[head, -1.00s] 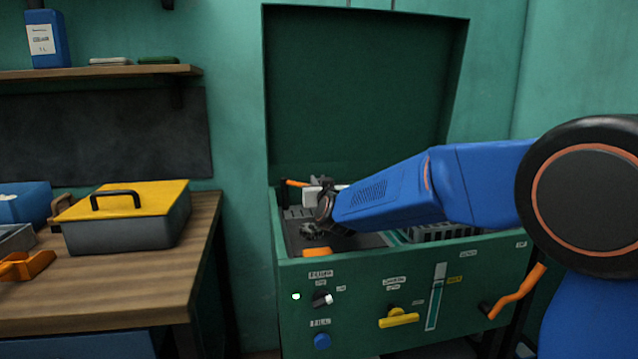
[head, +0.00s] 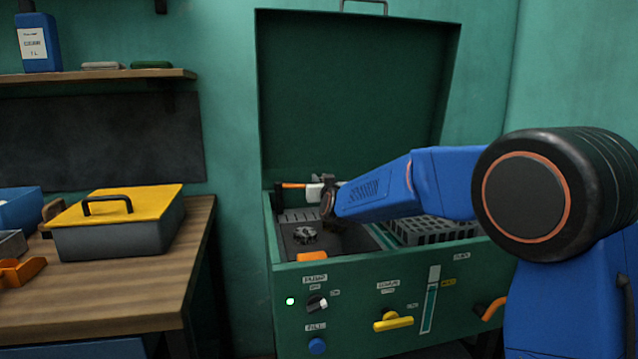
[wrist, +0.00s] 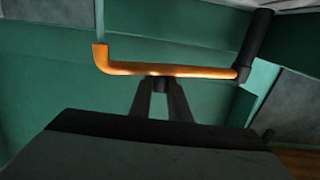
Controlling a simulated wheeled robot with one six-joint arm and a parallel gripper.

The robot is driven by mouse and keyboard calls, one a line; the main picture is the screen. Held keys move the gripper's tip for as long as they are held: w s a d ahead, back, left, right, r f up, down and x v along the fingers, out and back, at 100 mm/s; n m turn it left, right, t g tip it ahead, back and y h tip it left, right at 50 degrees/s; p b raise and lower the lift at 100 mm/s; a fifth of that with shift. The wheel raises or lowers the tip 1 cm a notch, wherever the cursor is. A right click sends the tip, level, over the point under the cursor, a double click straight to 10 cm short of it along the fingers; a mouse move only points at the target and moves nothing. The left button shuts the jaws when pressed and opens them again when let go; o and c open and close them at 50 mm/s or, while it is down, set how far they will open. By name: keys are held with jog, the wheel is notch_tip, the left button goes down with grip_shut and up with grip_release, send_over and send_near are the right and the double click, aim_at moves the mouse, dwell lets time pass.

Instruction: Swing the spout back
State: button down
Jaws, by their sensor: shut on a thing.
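The spout (wrist: 190,70) is an orange tube with a bent-up free end at left and a dark upright pivot post (wrist: 258,45) at its right end in the wrist view. My gripper (wrist: 160,84) has its two dark fingers closed together on the middle of the tube. In the head view, a short stretch of the orange spout (head: 292,185) shows at the back left of the green machine's open top, left of my gripper (head: 322,188). The rest of it is hidden behind my gripper and arm there.
The green machine (head: 400,270) has its lid (head: 355,90) raised behind the basin. A dark round fitting (head: 305,235) and a grey rack (head: 435,230) sit inside. The front carries knobs, a yellow handle (head: 393,321) and a lit green lamp (head: 290,301). A workbench (head: 130,280) stands left.

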jog(key=shift+w, duration=0.4)
jog(key=c, duration=1.7)
grip_release()
jog(key=shift+o, duration=0.2)
jog(key=v, duration=1.7)
jog(key=shift+s, duration=0.2)
jog(key=shift+d, duration=0.1)
